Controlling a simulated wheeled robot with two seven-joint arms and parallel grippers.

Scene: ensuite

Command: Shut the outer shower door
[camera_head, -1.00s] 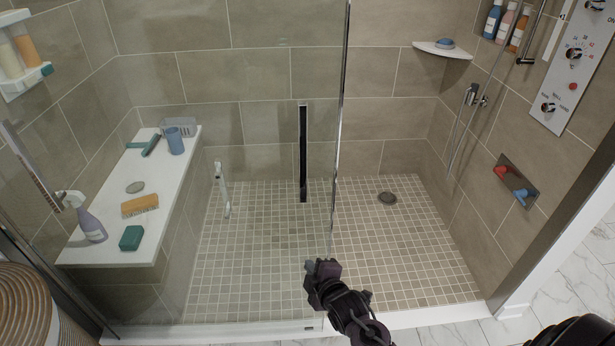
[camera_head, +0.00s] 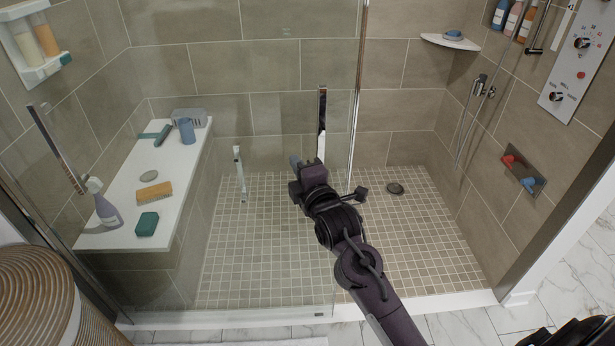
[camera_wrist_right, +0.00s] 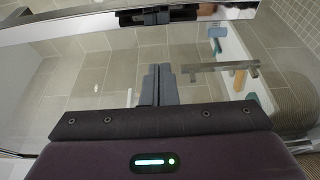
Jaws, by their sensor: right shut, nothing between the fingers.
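The clear glass shower door panel (camera_head: 283,80) spans the left and middle of the head view, and its upright metal edge strip (camera_head: 358,85) stands right of centre. A tall dark handle bar (camera_head: 322,108) shows just left of that strip; my right gripper hides its lower end. My right gripper (camera_head: 296,163) is shut and empty, just left of the handle's lower part; I cannot tell whether it touches. In the right wrist view its closed fingers (camera_wrist_right: 157,84) point towards the glass, below a metal rail with a dark fitting. My left gripper is not in view.
A white bench (camera_head: 125,205) at left holds a spray bottle (camera_head: 105,208), a brush (camera_head: 154,192) and a teal block (camera_head: 147,224). A woven basket (camera_head: 60,305) stands at front left. The shower opening right of the strip is clear down to the tiled floor.

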